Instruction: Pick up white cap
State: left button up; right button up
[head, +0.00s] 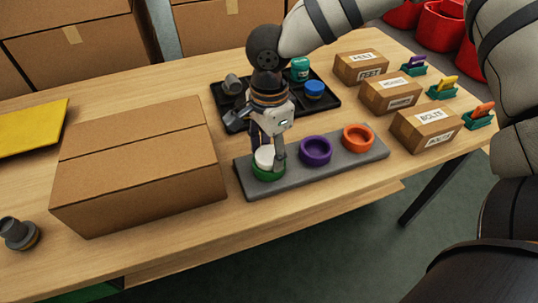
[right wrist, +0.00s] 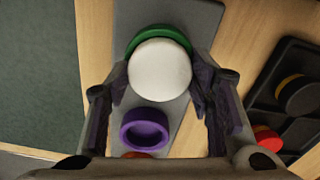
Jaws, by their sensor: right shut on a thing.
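The white cap (head: 264,156) is round and sits at the green ring (head: 268,174) on the left end of the grey holder (head: 342,169). My right gripper (head: 268,152) comes down over it from above and is shut on it. In the right wrist view the white cap (right wrist: 160,70) lies between the two fingers of my right gripper (right wrist: 160,80), with the green ring (right wrist: 158,33) partly hidden behind it. I cannot tell whether the cap is still seated in the ring or slightly raised. My left gripper is not in view.
A purple ring (head: 316,150) and an orange ring (head: 358,138) sit along the holder. A black tray (head: 322,108) with caps stands behind. A large cardboard box (head: 140,170) is to the left. Several small labelled boxes (head: 425,127) stand to the right.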

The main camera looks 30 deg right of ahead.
notch_tip(320, 180, up, 3)
jog(key=shift+f, duration=0.1)
pick_arm(q)
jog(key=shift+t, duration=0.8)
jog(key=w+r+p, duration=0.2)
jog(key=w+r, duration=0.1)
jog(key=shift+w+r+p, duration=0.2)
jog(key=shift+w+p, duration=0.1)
jog(key=shift+p, duration=0.05)
pick_arm(e)
jog(key=s+a+r, duration=0.2)
jog(key=s+r, duration=0.3)
jog(key=s, duration=0.1)
jog(key=s+a+r, duration=0.3)
jog(key=s+r, duration=0.2)
jog(key=s, duration=0.2)
jog(key=shift+a+r, duration=0.3)
jog(key=shift+w+r, duration=0.1)
jog(key=shift+r, duration=0.7)
jog(key=shift+r, duration=2.5)
